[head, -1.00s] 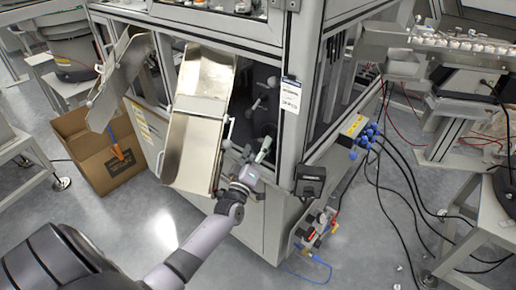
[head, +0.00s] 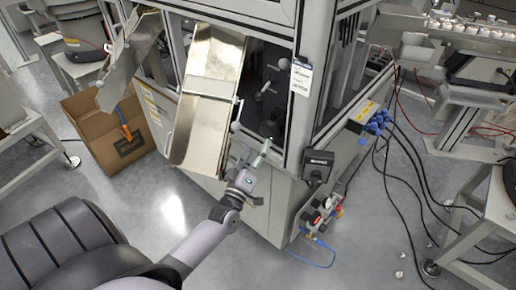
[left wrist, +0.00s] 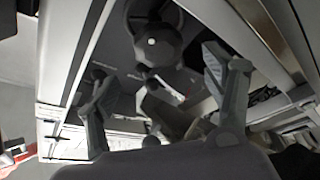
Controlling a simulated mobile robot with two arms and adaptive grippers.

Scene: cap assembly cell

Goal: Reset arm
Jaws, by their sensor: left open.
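My left arm comes in from the bottom left in the head view. Its gripper (head: 263,171) is in front of the machine cabinet, just right of the lower end of the metal chute (head: 203,130). The fingers are spread and nothing shows between them. In the left wrist view the two dark fingers (left wrist: 165,88) stand wide apart, with a dark rounded part of the surroundings beyond them. Whether the gripper touches the cabinet cannot be told. My right gripper is not in view.
A cardboard box (head: 112,140) stands on the floor left of the chute. A black box (head: 318,166) juts from the cabinet corner. Blue fittings with black cables (head: 376,124) are to the right.

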